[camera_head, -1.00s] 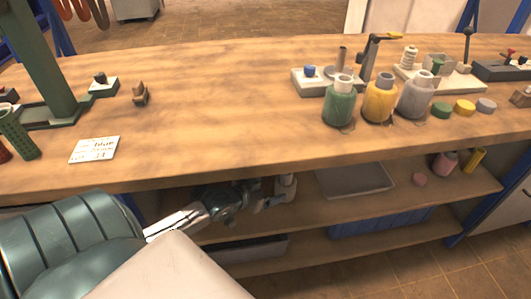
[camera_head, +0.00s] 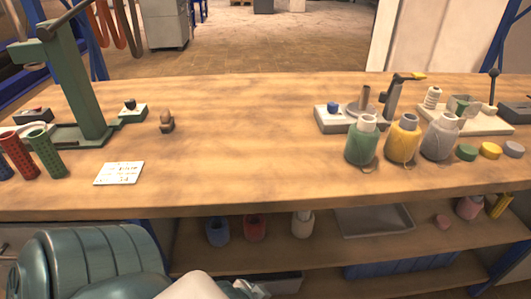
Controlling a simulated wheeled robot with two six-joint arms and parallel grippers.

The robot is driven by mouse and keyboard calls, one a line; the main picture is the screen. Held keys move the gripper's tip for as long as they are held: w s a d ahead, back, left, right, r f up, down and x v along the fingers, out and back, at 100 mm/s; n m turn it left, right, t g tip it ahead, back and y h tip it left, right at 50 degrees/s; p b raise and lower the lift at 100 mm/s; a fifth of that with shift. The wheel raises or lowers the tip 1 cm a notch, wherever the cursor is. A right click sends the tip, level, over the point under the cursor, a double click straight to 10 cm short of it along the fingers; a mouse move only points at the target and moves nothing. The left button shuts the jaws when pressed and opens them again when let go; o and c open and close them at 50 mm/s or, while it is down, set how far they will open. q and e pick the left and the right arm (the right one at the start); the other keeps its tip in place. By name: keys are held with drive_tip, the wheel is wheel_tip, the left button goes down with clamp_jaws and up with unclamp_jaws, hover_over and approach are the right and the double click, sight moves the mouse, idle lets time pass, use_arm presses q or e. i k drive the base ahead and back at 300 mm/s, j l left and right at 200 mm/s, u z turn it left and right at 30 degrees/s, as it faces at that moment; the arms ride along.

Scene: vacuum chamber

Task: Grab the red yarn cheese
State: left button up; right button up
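A red hollow cylinder (camera_head: 255,228) stands on the upper shelf under the bench, between a blue hollow one (camera_head: 217,231) and a white one (camera_head: 302,223). A red perforated tube (camera_head: 18,153) stands at the far left of the bench top, beside a green perforated tube (camera_head: 47,153). I cannot tell from looks alone which red piece is the yarn cheese. My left arm crosses the bottom of the view, with a small grey part at the bottom edge below the shelf. Its gripper fingers are not visible. My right gripper is out of view.
Green (camera_head: 362,142), yellow (camera_head: 402,139) and grey (camera_head: 441,137) bottle-like pieces stand on the right of the bench (camera_head: 250,130). A grey tray (camera_head: 373,221) lies on the shelf. A white card (camera_head: 119,173) and green press stand (camera_head: 75,75) are at left. The bench middle is clear.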

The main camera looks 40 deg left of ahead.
sight(254, 231)
drive_tip(key=u, duration=1.5)
drive_tip(key=l+u, duration=0.2)
drive_tip(key=l, duration=1.1)
